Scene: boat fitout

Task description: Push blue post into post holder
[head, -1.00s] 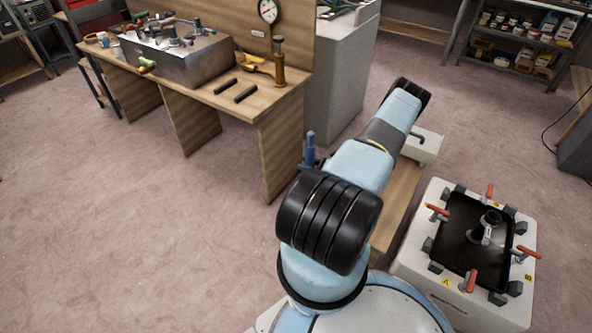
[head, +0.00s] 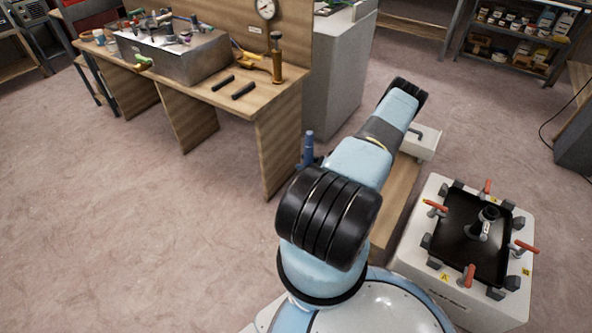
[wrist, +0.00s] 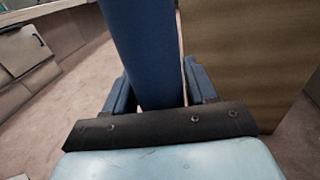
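The blue post (head: 309,146) stands upright beyond my arm in the head view, its lower part hidden by the arm. In the wrist view the post (wrist: 146,45) runs between the two blue fingers of my gripper (wrist: 160,92), which sit close on either side of it. The gripper appears shut on the post. In the head view my gripper is mostly hidden behind my arm. A dark upright fitting (head: 488,219) stands in a black tray on a white box at the right; I cannot tell whether it is the post holder.
The white box (head: 412,257) carries several red-handled clamps around the tray. A wooden workbench (head: 270,112) with a metal toolbox (head: 182,60) stands at the upper left, beside a grey cabinet (head: 338,75). A shelf unit (head: 515,50) is at the back right. The floor at left is clear.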

